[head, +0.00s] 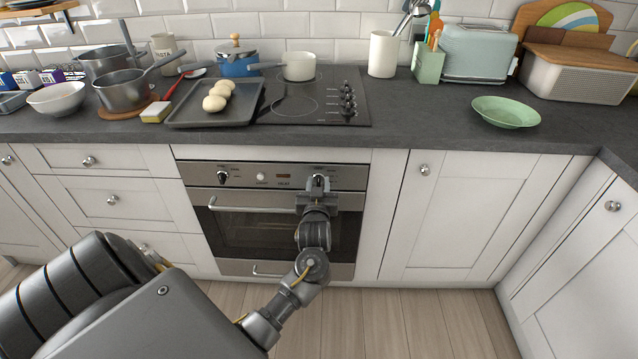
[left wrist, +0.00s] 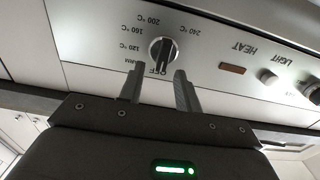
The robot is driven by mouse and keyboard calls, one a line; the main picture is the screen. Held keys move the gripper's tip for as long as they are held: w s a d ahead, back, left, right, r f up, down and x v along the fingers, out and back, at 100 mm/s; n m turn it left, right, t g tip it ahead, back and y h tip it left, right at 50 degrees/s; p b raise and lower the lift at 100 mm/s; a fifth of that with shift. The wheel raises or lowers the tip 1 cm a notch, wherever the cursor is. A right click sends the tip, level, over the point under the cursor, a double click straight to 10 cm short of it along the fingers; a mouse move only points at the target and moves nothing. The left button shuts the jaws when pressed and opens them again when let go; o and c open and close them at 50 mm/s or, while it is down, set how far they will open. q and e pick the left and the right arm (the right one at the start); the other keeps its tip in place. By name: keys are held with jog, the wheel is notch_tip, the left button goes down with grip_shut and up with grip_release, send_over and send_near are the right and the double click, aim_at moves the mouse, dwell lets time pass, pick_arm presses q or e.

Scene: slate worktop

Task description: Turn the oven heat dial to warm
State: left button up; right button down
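The heat dial (left wrist: 162,52) is a round dark knob with a raised grip bar, on the steel panel of the oven (head: 275,176). My left gripper (head: 318,186) is at the panel's right end and mostly covers the dial in the head view. Its two fingers (left wrist: 158,70) are apart, with the dial at the gap between their tips; no contact is clear. My right gripper is out of view.
The oven door handle (head: 252,209) is a bar just below the panel. Another knob (head: 222,177) sits at the panel's left end, with a light button (head: 260,176) beside it. The worktop (head: 420,110) overhangs above; a baking tray (head: 215,115) with buns lies on it.

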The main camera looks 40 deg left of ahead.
pick_arm(q)
jog(key=shift+w+a, duration=0.35)
jog(key=shift+w, duration=0.1)
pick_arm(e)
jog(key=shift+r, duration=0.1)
pick_arm(q)
grip_shut()
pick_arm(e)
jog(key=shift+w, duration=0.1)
